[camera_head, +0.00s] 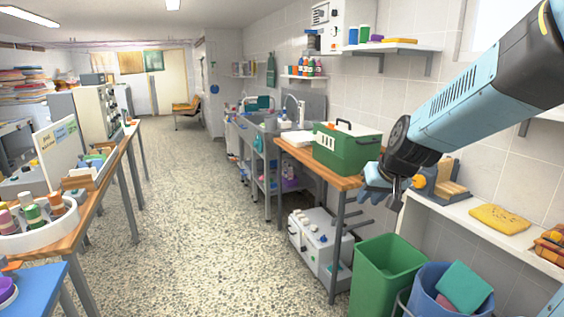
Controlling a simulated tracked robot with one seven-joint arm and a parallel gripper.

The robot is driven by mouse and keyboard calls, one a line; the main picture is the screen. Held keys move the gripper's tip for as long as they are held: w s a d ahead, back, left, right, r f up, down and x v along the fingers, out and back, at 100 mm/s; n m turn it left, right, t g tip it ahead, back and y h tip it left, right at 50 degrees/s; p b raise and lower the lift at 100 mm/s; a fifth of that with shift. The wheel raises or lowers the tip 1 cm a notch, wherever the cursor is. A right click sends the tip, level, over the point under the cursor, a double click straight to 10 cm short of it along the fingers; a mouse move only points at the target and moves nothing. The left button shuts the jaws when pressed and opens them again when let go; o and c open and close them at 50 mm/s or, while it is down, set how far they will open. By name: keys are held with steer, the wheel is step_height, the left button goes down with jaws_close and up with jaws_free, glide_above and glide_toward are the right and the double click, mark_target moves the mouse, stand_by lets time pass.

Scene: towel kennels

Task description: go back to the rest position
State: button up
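My arm reaches in from the upper right. My gripper (392,196) hangs at its end, to the right of the green box and over the gap between the wooden bench and the white shelf. Its fingers are small and partly hidden by the light blue wrist part, so I cannot tell whether they are open or shut. I see nothing clearly held in it.
A green box (345,148) stands on the wooden bench. A green bin (385,275) and a blue bin (425,290) stand below. A white shelf (480,232) with a yellow cloth (499,219) is at right. The speckled floor (190,220) is clear down the middle.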

steer(key=s+d+r+h, duration=0.1)
steer(key=s+r, duration=0.2)
steer(key=s, duration=0.7)
steer(key=s+r+g, duration=0.1)
steer(key=s+r, duration=0.2)
steer(key=s, duration=0.6)
steer(key=shift+s+d+r+h, duration=0.2)
steer(key=shift+s+d+h, duration=0.2)
